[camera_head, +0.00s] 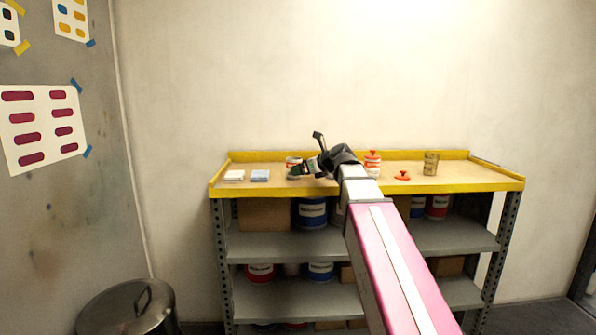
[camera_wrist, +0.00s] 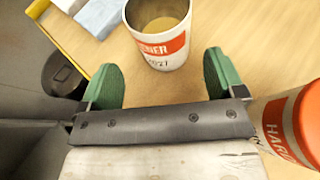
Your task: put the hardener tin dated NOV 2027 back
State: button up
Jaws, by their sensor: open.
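An open hardener tin (camera_wrist: 160,50) with a red and white label stands on the bench top, with yellowish contents showing inside. Its label reads "2027" in part; the month is not readable. It also shows in the head view (camera_head: 292,162), partly behind my gripper. My gripper (camera_wrist: 160,76) is open, its green fingertips either side of and just short of this tin; it also shows in the head view (camera_head: 306,169). A red-capped tin marked "HARD" (camera_wrist: 278,130) is close at the right of my gripper. A red-capped tin (camera_head: 372,162) stands right of my arm.
A loose red lid (camera_head: 402,176) and an amber cup (camera_head: 431,163) are at the right of the yellow-edged bench (camera_head: 470,184). A white block (camera_head: 234,176) and a blue block (camera_head: 260,176) lie at the left. Shelves below hold tins and boxes. A metal bin (camera_head: 125,308) stands lower left.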

jog(key=v, duration=0.5)
jog(key=shift+s+d+r, duration=0.15)
jog(key=shift+s+d, duration=0.05)
jog(key=shift+s, duration=0.05)
